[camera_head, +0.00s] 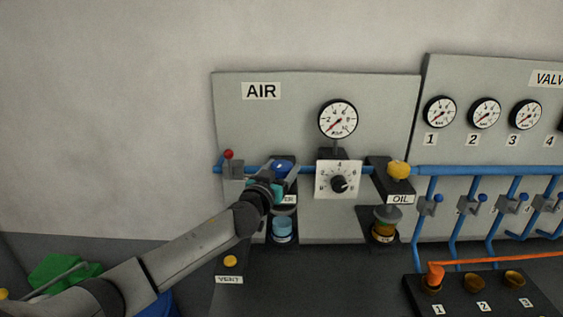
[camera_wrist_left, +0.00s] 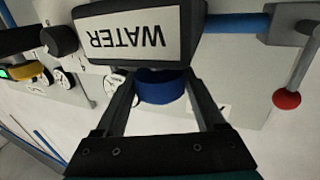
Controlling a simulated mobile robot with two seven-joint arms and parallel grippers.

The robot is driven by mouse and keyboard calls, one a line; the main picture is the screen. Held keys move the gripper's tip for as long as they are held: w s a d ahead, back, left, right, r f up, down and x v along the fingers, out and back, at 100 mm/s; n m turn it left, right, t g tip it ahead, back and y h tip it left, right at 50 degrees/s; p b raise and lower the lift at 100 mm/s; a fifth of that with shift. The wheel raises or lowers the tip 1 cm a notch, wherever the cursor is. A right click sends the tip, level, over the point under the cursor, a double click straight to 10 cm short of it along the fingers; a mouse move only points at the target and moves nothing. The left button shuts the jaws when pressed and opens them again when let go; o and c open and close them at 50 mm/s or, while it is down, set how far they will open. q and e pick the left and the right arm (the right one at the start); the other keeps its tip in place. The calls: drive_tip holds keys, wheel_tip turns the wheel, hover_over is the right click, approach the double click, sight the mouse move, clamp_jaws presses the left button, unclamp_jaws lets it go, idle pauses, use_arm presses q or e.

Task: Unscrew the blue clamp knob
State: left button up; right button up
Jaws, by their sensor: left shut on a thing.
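The blue clamp knob (camera_head: 281,164) sits on top of a dark housing on the AIR panel, at the blue pipe. My left gripper (camera_head: 286,174) reaches it from the lower left. In the left wrist view the blue knob (camera_wrist_left: 160,90) lies between the two dark fingers, which are shut on it. The housing with the WATER label (camera_wrist_left: 130,38) shows upside down just beyond the knob and hides part of it. A clear bowl with blue liquid (camera_head: 282,230) hangs below the housing. My right gripper is not in view.
A red-tipped lever (camera_head: 228,155) stands left of the knob. A dial plate (camera_head: 338,180), a gauge (camera_head: 337,119) and the OIL unit with a yellow knob (camera_head: 399,170) are to the right. A yellow VENT button (camera_head: 230,261) is below. The wall at left is clear.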

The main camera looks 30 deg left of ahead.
use_arm(q)
drive_tip(key=n+y+b, duration=0.1)
drive_tip(key=y, duration=0.1)
drive_tip(key=shift+d+f+n+g+y, duration=0.1)
drive_tip(key=shift+f+n+g+y, duration=0.05)
drive_tip(key=shift+n+g+y, duration=0.2)
drive_tip(key=n+g+y+b, duration=0.9)
drive_tip(key=y+b, duration=0.1)
drive_tip(key=b, duration=0.5)
drive_tip(key=shift+w+b, duration=0.1)
drive_tip(key=shift+b, duration=0.3)
drive_tip(key=n+g+b, duration=0.1)
drive_tip(key=n+g+y+b, duration=0.1)
drive_tip(key=g+b, duration=0.1)
drive_tip(key=shift+r+g, duration=0.25)
drive_tip(key=shift+n+g+y+b, duration=0.35)
drive_tip(key=shift+n+g+b, duration=0.15)
drive_tip(key=shift+n+g, duration=0.25)
drive_tip(key=shift+r+g, duration=0.15)
drive_tip(key=shift+g, duration=0.4)
drive_tip(key=o, duration=1.3)
drive_tip(key=shift+o, duration=0.2)
drive_tip(key=shift+f, duration=0.2)
